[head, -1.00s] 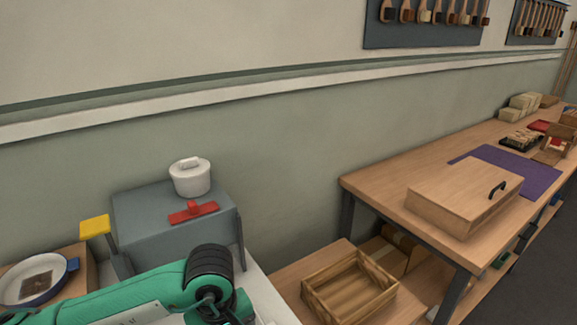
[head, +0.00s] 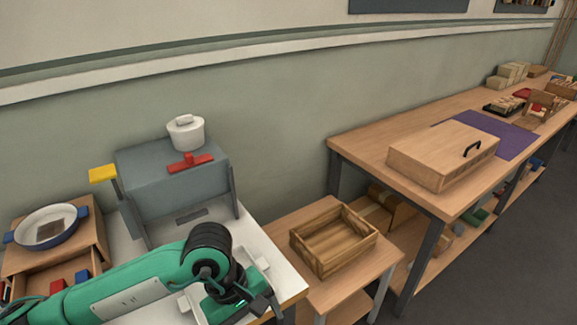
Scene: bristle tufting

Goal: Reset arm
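My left arm (head: 130,287) is green with a black joint (head: 210,245) and reaches in from the left over the white-topped table. Its wrist end, with the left gripper (head: 256,303), is low in the head view over the right part of that table. The fingers are small and partly hidden, so I cannot tell whether they are open or shut. No held object can be made out. My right gripper is not in view.
A grey machine (head: 175,175) with a white pot (head: 186,133) and red handle (head: 190,163) stands behind the arm. A blue-rimmed pan (head: 47,228) is at left. A wooden tray (head: 333,240) sits right; a lidded wooden box (head: 440,155) is on the long workbench (head: 365,140).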

